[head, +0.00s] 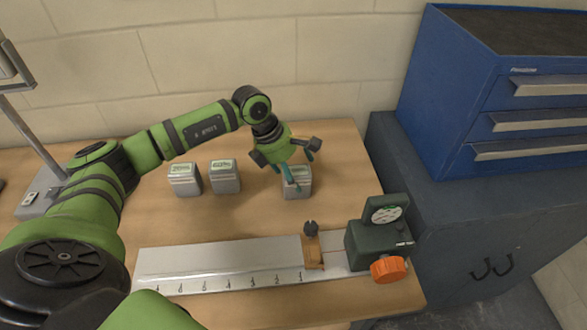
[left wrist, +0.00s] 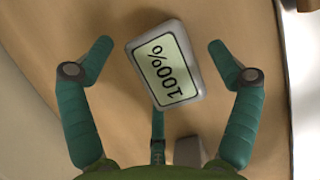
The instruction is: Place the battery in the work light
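Three grey box-shaped batteries with small displays stand on the wooden table: a left one (head: 184,180), a middle one (head: 225,178) and a right one (head: 298,187). My left gripper (head: 290,175) is above and around the right battery, its teal fingers pointing down. In the left wrist view, the battery (left wrist: 165,66) reads "100%" and lies between the spread fingers, with gaps on both sides. What looks like the work light stands at the far left, with a grey base (head: 42,205) and a thin arm; its head is partly cut off. My right gripper is not in view.
A pale numbered rail (head: 220,265) with a brown slider (head: 313,252) lies along the table front. A dark green gauge box (head: 375,245) with an orange knob (head: 388,269) is at its right end. Blue drawers (head: 480,125) stand right of the table. Bare wood separates batteries and rail.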

